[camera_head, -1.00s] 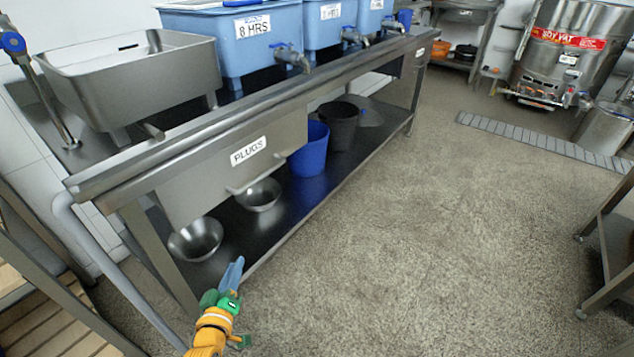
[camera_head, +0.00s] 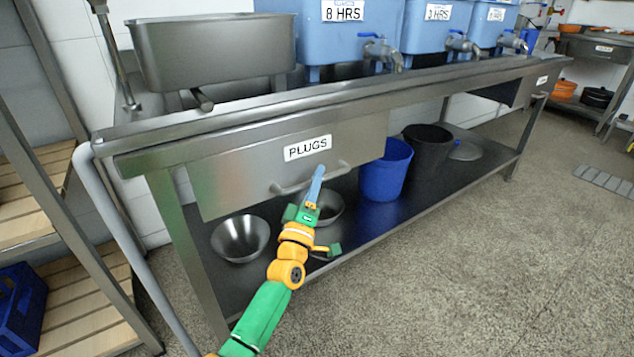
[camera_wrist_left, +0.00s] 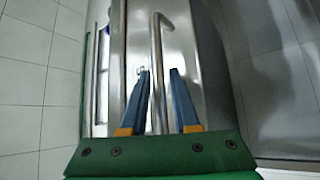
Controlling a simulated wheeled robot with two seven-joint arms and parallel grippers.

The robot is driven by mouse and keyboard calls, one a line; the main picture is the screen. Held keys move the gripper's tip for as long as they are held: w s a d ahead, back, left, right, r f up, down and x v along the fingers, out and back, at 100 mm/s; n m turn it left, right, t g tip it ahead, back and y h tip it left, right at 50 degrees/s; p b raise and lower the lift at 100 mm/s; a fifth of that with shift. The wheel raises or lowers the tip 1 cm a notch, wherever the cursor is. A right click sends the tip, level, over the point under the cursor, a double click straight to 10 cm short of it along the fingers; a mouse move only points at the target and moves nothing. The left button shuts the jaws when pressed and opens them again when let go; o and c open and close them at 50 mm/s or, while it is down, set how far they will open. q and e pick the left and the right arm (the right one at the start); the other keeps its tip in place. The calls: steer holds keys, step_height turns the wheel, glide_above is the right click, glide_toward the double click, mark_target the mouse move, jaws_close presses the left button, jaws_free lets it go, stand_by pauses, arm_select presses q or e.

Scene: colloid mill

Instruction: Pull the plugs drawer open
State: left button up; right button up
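The plugs drawer (camera_head: 235,172) is a steel front with a white PLUGS label under the steel table's top, and it looks shut. Its bar handle (camera_head: 327,178) runs along the lower front. My left gripper (camera_head: 316,182) is in front of the drawer, at the handle in the head view. In the left wrist view its two blue fingers (camera_wrist_left: 160,100) are spread apart, with the handle (camera_wrist_left: 157,60) between and beyond them. I cannot tell whether a finger touches the handle. My right gripper is in neither view.
A blue bucket (camera_head: 385,172) and a dark bucket (camera_head: 425,150) stand on the lower shelf, beside steel bowls (camera_head: 240,238). A wooden-slatted rack (camera_head: 30,205) is at the left. The floor (camera_head: 450,270) in front is clear.

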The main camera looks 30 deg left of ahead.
arm_select(q)
jaws_close()
stand_by(1.4)
